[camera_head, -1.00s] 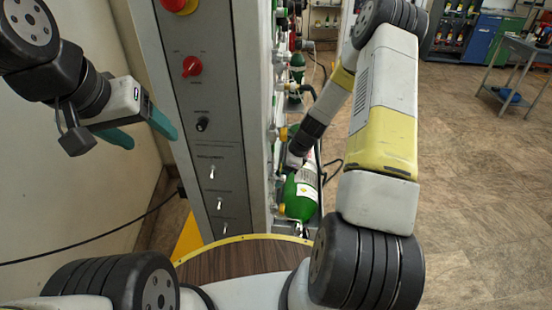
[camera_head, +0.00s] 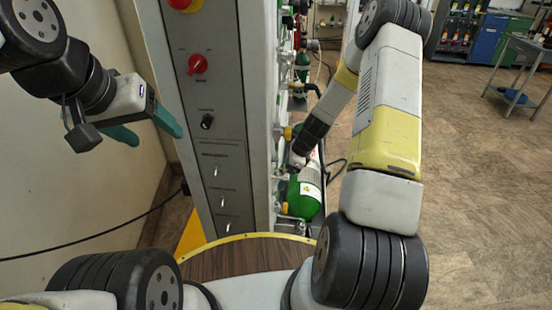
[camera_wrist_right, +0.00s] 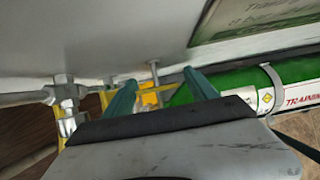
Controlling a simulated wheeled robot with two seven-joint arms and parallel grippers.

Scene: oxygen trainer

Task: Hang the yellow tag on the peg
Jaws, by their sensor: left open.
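In the right wrist view, a small yellow piece that looks like the tag (camera_wrist_right: 149,97) shows between and beyond the teal fingers of my right gripper (camera_wrist_right: 160,82). The fingers stand wide apart and do not visibly pinch it. In the head view, my left gripper (camera_head: 150,129) is open and empty left of the control panel. The right fingers are not clear there.
The grey control panel (camera_head: 210,130) stands between my arms. A green cylinder (camera_head: 304,193) stands beside it, close to my right arm. In the right wrist view, metal fittings (camera_wrist_right: 65,100) lie left of the fingers. Open floor (camera_head: 475,180) extends to the right.

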